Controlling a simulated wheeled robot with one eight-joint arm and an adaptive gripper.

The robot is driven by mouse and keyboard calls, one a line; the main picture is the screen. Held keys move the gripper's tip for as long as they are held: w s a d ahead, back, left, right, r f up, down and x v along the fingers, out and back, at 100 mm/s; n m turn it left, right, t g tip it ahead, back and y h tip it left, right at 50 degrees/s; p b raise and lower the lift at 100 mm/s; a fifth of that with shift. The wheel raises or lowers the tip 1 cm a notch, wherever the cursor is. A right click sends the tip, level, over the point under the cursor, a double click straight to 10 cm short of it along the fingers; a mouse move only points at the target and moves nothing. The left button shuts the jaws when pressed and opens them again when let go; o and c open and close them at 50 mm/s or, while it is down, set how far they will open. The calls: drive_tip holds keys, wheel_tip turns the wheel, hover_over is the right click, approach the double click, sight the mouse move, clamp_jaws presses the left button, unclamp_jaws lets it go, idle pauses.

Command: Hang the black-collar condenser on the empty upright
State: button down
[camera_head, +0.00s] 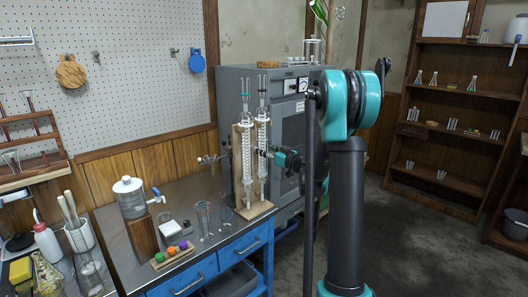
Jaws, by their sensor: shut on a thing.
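Two glass condensers with coils stand side by side at a wooden stand (256,212) near the right end of the bench. The left condenser (246,150) has a teal band near its top. The right one, the black-collar condenser (262,135), has a dark band near its top. My gripper (268,153) comes from the right and is shut on the right condenser at about mid-height. It looks upright. The upright behind it is mostly hidden, so I cannot tell whether it hangs there or is only held.
A grey cabinet (232,85) stands close behind the stand. Glass vessels (204,215), a rack of coloured stoppers (172,254) and a lidded jar (129,198) share the metal bench (190,195). My arm hides part of the room at right.

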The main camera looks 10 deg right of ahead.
drive_tip(key=shift+r, duration=0.25)
drive_tip(key=v, duration=1)
idle(1.1)
